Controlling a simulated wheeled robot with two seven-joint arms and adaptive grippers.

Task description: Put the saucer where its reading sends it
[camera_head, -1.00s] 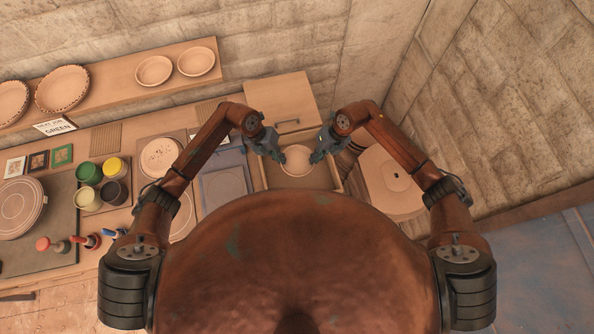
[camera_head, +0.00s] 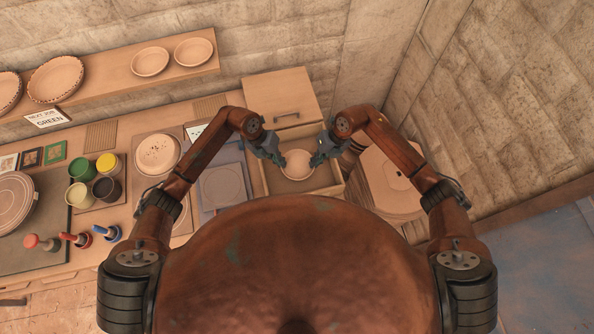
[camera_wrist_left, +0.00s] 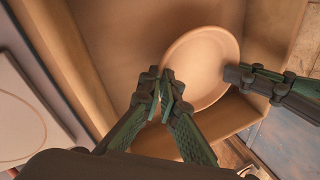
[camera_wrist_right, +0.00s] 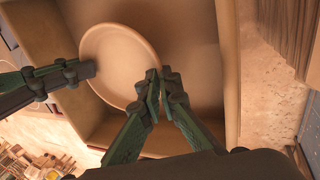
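A plain pale saucer (camera_head: 297,164) is over the open drawer (camera_head: 318,186), inside its outline; whether it touches the drawer floor I cannot tell. My left gripper (camera_head: 279,158) is shut on the saucer's left rim; its fingertips meet at the rim in the left wrist view (camera_wrist_left: 168,84). My right gripper (camera_head: 316,159) is shut on the opposite rim, as the right wrist view (camera_wrist_right: 155,84) shows. No mark shows on the saucer's upper face. A sign (camera_head: 47,117) at the left reads NEXT JOB GREEN.
The bench holds several paint pots (camera_head: 82,168), small framed tiles (camera_head: 55,153), handled stamps (camera_head: 106,233), a speckled round plate (camera_head: 158,154) and a grey pad with a square plate (camera_head: 222,186). Dishes stand on a shelf (camera_head: 120,82).

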